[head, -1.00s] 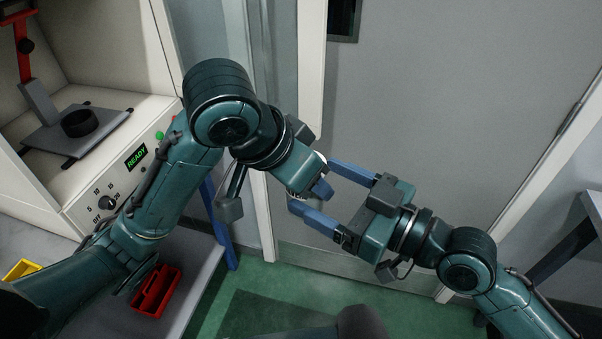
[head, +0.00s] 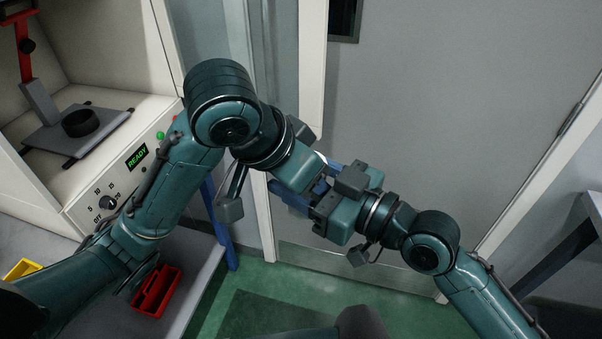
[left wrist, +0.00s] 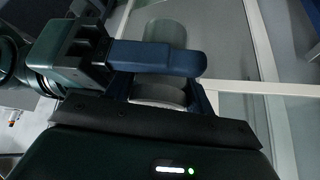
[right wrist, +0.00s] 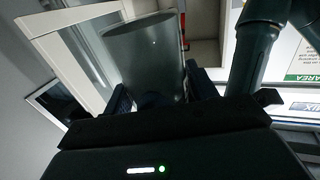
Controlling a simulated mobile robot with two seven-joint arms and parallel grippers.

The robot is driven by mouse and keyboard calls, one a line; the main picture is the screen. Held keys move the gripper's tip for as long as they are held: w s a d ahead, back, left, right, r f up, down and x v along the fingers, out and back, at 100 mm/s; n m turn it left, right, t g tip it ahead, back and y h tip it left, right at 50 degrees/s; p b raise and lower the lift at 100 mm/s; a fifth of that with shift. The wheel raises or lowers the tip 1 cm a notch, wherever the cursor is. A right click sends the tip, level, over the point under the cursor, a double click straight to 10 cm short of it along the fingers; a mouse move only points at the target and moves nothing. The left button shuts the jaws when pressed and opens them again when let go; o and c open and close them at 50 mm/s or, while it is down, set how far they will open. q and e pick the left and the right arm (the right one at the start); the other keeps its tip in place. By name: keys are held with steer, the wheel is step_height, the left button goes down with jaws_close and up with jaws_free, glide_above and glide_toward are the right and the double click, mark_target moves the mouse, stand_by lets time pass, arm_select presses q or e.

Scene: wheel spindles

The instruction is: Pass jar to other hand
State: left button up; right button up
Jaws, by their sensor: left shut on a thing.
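The jar is a grey, see-through cylinder. It shows in the left wrist view (left wrist: 165,42) beyond my left fingers, and in the right wrist view (right wrist: 146,58). My left gripper (left wrist: 163,90) is shut on the jar's near end, with a pale band between its fingers. My right gripper (right wrist: 160,92) is open, its blue fingers on either side of the jar; I cannot tell whether they touch it. In the head view the left gripper (head: 316,188) and right gripper (head: 298,180) overlap, and they mostly hide the jar.
A white machine (head: 130,165) with a dial and READY display stands at left. A red tray (head: 157,291) and a yellow bin (head: 22,269) lie on the grey bench below it. A grey door (head: 450,110) stands behind the grippers. A table (head: 592,212) is at right.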

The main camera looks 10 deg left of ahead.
steer(key=shift+s, duration=0.1)
steer(key=c, duration=0.6)
arm_select(q)
steer(key=o, duration=1.2)
steer(key=shift+w, duration=0.1)
arm_select(e)
steer(key=shift+a, duration=0.1)
steer(key=shift+c, duration=0.2)
arm_select(q)
steer(key=shift+d+r, duration=0.1)
steer(key=shift+d, duration=0.05)
